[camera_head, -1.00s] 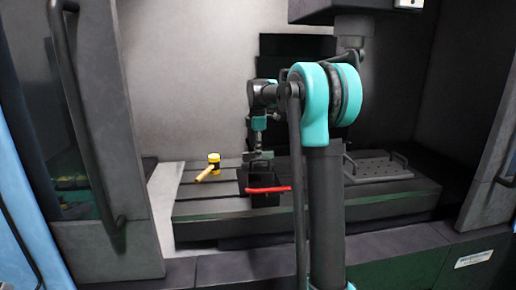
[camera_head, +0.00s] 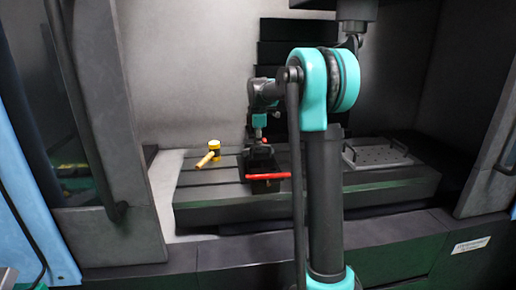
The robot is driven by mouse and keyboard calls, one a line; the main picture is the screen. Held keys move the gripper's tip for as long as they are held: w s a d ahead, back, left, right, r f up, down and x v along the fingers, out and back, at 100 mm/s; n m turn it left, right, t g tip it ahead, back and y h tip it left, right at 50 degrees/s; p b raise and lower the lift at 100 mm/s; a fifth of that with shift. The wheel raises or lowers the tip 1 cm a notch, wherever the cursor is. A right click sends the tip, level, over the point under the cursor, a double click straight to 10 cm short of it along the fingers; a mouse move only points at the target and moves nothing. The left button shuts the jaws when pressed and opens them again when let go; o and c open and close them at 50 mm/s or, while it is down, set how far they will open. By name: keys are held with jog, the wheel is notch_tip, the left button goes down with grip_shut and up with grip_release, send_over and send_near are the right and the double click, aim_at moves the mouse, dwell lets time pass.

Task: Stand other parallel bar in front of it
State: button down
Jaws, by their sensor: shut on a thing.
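A dark vise (camera_head: 263,186) with a red handle (camera_head: 269,176) stands on the slotted machine table (camera_head: 215,206), left of my arm. My gripper (camera_head: 258,152) points down and is right over the vise jaws, shut on a parallel bar. The bar is too small and dark to make out clearly here, and I cannot tell whether it touches the vise. The other parallel bar cannot be told apart in the dark area around the vise.
A yellow hammer (camera_head: 209,157) lies on the table left of the vise. A perforated plate with handles (camera_head: 378,154) lies to the right. The machine head (camera_head: 354,12) hangs above. Door frames stand on both sides, with a door handle at left.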

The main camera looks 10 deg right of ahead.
jog(key=c, duration=1.5)
grip_release()
jog(key=shift+o, duration=0.2)
notch_tip(320, 180, up, 11)
jog(key=shift+d, duration=0.1)
